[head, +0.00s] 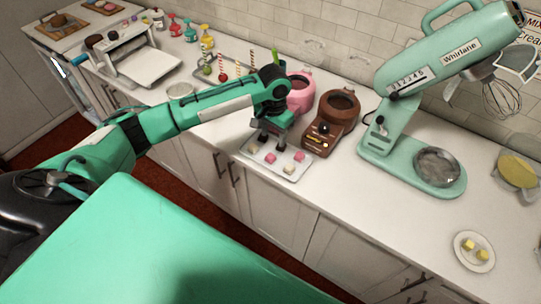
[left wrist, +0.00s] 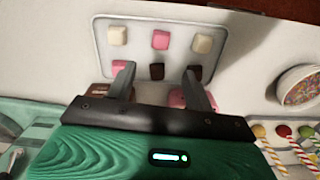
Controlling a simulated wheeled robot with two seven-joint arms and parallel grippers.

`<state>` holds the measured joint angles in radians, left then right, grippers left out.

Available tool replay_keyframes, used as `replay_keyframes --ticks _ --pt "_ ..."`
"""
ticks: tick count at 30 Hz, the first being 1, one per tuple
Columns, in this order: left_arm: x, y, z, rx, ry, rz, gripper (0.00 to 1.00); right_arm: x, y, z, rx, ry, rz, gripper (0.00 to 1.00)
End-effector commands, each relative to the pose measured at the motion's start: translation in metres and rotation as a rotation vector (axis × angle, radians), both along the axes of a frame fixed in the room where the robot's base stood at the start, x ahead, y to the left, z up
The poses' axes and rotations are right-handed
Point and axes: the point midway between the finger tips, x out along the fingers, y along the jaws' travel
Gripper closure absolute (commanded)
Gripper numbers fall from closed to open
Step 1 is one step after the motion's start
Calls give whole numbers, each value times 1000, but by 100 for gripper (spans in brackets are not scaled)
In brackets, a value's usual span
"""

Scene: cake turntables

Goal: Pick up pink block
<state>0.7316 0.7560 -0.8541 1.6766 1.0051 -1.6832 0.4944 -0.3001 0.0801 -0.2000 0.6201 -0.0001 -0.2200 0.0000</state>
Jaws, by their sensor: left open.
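One pink block (head: 270,158) is in the middle of the tray's near row in the head view and also shows in the left wrist view (left wrist: 161,39). Another pink block (head: 299,156) is at the far right of the tray, also in the left wrist view (left wrist: 119,67). My left gripper (left wrist: 159,69) is open and empty above the tray's far row. A dark brown block (left wrist: 157,71) shows between its fingertips. In the head view, the left gripper (head: 267,139) hides part of that far row. My right gripper is not in view.
The white tray (head: 251,155) also bears white blocks (left wrist: 202,43) and another dark block (left wrist: 195,72). A pink melting pot (head: 299,93) and a brown one (head: 331,119) stand behind it. A green mixer (head: 410,165) is at right. Counter space right of the tray is clear.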

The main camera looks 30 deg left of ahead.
Motion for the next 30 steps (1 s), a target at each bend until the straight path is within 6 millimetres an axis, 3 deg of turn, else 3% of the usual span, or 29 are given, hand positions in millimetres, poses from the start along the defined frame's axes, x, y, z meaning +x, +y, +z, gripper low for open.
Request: replay_keyframes --ticks 3,11,16,21,29,30 --pt "-1 -1 -17 -1 3 1 47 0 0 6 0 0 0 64" --pt "-3 0 -35 -1 2 0 47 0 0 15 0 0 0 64" --pt "-8 1 -56 1 3 -1 47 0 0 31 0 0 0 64" --pt "-8 1 -77 -1 0 0 47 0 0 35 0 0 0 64" --pt "-8 1 -81 0 -1 -1 47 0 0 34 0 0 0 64" --pt "-7 1 -81 0 -1 -1 55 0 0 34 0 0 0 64"
